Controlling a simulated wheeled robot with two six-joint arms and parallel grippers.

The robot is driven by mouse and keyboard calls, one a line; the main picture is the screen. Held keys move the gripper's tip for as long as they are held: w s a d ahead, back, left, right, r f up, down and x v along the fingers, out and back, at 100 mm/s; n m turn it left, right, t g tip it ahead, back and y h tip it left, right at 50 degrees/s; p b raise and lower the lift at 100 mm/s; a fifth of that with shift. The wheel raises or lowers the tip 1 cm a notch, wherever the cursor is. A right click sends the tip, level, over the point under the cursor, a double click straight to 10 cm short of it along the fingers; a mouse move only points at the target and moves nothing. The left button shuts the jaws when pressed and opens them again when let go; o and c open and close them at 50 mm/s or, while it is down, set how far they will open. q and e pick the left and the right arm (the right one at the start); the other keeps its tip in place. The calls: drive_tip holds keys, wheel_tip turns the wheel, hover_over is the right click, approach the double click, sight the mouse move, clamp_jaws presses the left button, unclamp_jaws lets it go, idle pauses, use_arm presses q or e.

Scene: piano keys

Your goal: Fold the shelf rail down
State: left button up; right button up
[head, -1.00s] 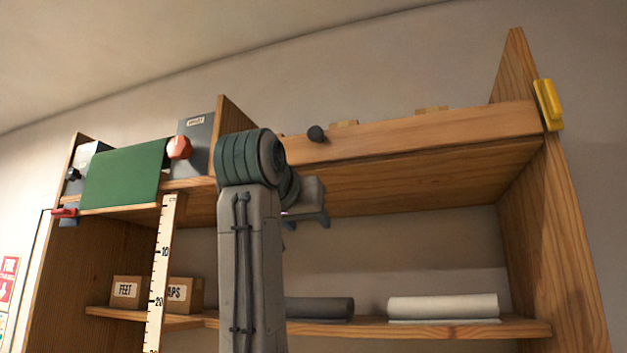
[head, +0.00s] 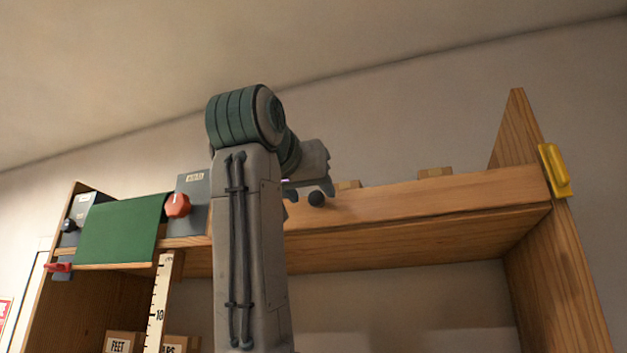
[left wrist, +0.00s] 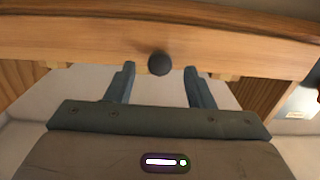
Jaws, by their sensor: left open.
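The shelf rail (head: 430,197) is a long wooden board standing along the front edge of the top shelf. A round black knob (head: 316,199) sticks out from its face. My left gripper (head: 310,193) is open, with its two fingers at the knob in the head view. In the left wrist view the knob (left wrist: 159,63) sits centred between the open fingertips (left wrist: 159,72), with a gap on both sides. The rail (left wrist: 70,40) crosses behind it. I cannot tell how deep the knob is between the fingers. My right gripper is not in view.
A yellow piece (head: 554,170) is on the right shelf post. Small boxes (head: 436,173) show behind the rail.

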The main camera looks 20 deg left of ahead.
use_arm(q)
drive_tip(key=shift+w+r+p, duration=0.1)
drive_tip(key=shift+w+p, duration=0.35)
drive_tip(key=shift+w, duration=0.95)
